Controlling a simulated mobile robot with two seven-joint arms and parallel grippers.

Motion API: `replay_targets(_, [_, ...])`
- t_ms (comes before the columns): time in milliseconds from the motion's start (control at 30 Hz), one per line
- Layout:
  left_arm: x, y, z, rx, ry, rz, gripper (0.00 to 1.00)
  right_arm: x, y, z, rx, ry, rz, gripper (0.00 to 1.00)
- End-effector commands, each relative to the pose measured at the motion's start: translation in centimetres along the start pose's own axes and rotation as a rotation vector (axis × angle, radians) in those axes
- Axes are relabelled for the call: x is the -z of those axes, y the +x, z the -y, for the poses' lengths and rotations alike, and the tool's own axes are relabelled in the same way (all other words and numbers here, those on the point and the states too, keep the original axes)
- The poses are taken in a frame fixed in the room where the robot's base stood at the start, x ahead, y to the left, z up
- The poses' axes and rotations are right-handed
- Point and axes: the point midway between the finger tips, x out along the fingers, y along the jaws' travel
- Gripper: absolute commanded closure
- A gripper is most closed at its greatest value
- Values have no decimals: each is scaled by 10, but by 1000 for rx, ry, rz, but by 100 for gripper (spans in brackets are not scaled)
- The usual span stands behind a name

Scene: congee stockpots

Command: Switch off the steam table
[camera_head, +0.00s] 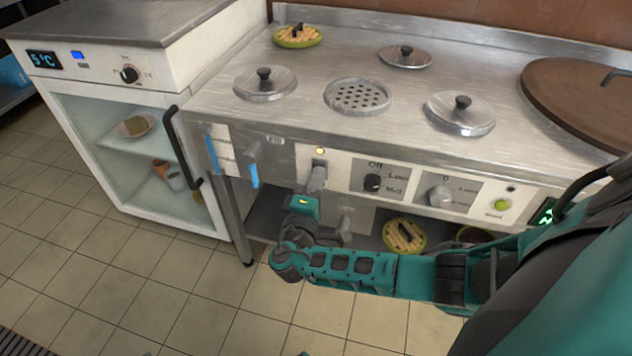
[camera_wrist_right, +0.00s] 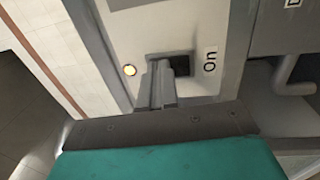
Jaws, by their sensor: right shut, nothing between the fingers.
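The steam table (camera_head: 310,75) is a steel counter with pot lids and a perforated round plate on top. On its front panel an amber light (camera_head: 320,151) is lit, and it also shows in the wrist view (camera_wrist_right: 129,70). A dark rocker switch (camera_wrist_right: 181,65) sits beside the label "On" in the wrist view; my gripper hides it in the head view. My right gripper (camera_head: 318,180) is shut and empty, with its fingertips (camera_wrist_right: 160,75) at the switch and partly covering it. I cannot tell whether they touch. My left gripper is not in view.
A glass-door fridge (camera_head: 130,150) stands left. The tiled floor in front is clear.

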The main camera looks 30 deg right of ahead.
Motion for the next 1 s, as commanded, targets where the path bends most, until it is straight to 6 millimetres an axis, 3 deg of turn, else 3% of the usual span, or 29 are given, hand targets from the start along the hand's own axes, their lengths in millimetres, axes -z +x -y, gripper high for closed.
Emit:
replay_targets(300, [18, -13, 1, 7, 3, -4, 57, 0, 10, -11, 109, 2, 3, 100])
replay_targets(600, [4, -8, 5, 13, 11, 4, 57, 0, 13, -5, 106, 1, 4, 100])
replay_targets(767, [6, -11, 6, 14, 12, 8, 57, 0, -8, -8, 110, 2, 1, 100])
replay_targets(1000, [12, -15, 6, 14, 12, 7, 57, 0, -66, -12, 119, 0, -1, 100])
